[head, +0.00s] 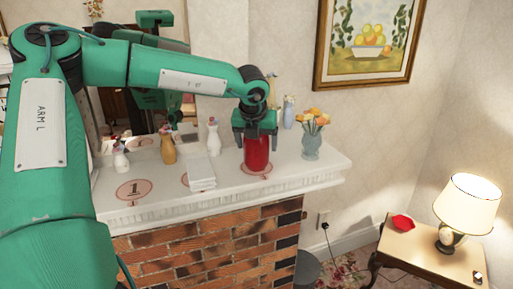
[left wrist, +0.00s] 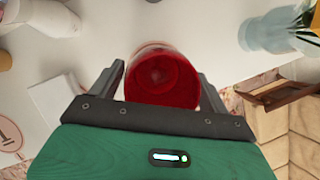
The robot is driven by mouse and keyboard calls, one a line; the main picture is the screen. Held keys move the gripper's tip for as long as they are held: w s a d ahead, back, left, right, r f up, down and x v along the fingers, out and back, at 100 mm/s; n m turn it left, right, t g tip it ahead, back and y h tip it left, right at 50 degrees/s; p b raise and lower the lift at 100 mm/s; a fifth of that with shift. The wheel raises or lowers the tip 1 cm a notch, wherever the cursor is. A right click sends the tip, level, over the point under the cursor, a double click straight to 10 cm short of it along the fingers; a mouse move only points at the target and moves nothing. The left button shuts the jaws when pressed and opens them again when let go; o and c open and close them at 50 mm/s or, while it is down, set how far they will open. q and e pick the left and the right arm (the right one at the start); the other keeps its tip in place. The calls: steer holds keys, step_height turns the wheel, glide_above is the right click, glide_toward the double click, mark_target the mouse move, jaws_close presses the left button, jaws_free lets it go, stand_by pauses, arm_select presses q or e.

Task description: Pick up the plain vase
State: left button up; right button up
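The plain vase appears to be the glossy red one (head: 257,153), upright on a round printed mark on the white mantel (head: 225,188). My left gripper (head: 256,130) is over the top of the red vase. Its fingers (left wrist: 163,92) stand apart on either side of the vase, with a small gap visible at the left finger. My right gripper is not in view.
A blue vase with orange flowers (head: 311,143) stands close to the right. A pale blue vase (head: 288,112) is behind. White vase (head: 213,137), orange vase (head: 168,145) and white folded item (head: 201,173) are left. A mirror (head: 150,110) backs the mantel. A lamp (head: 465,208) stands lower right.

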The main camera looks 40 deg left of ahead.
arm_select(q)
steer(key=shift+w, duration=0.1)
steer(key=c, duration=1)
steer(key=shift+o, duration=0.2)
